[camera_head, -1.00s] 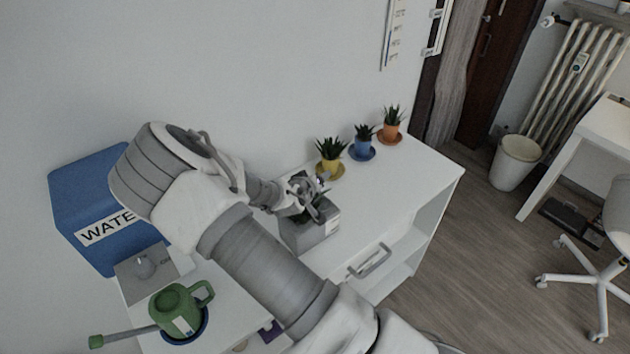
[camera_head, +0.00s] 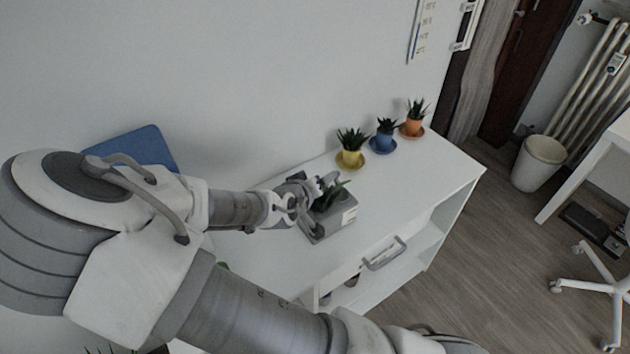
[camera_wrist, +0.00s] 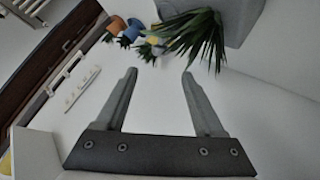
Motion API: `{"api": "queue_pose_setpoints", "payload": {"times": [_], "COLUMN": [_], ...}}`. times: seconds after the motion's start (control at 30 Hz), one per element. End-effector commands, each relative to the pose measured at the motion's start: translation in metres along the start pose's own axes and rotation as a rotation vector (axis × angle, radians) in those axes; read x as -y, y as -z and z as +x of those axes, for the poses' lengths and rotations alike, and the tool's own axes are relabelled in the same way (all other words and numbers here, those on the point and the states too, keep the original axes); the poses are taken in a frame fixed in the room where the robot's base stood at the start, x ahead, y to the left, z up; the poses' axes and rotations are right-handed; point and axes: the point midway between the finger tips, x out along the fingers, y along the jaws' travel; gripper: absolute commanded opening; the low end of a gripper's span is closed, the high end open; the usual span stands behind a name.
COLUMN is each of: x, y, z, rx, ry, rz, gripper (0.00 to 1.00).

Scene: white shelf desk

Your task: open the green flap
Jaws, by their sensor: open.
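No green flap can be made out in either view. My gripper (camera_head: 321,205) is open above the white shelf desk (camera_head: 425,185), at the grey planter (camera_head: 335,232) with a spiky plant. In the wrist view my gripper (camera_wrist: 160,74) has its two fingers spread with nothing held between them. The plant (camera_wrist: 195,36) and the grey planter (camera_wrist: 238,18) lie beyond the fingertips. A small bit of green (camera_head: 222,265) shows beside my arm, mostly hidden by it. My arm covers much of the left part of the desk.
Three small potted plants, yellow (camera_head: 350,158), blue (camera_head: 384,142) and orange (camera_head: 413,127), stand along the wall side. A grey handle (camera_head: 384,253) is on the desk front. A blue box (camera_head: 140,150) is mostly hidden by my arm. The right end of the desktop is clear.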

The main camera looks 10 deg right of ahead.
Motion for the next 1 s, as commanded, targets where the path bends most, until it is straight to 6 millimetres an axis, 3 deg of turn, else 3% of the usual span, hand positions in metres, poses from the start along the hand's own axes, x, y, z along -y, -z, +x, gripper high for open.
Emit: {"api": "queue_pose_setpoints", "payload": {"times": [0.3,1.0], "x": [0.0,0.001], "y": [0.0,-0.007], "z": [-0.024,-0.025], "rx": [0.0,0.041], "ry": [0.0,0.026], "rz": [-0.001,0.02], "gripper": [0.7,0.7]}}
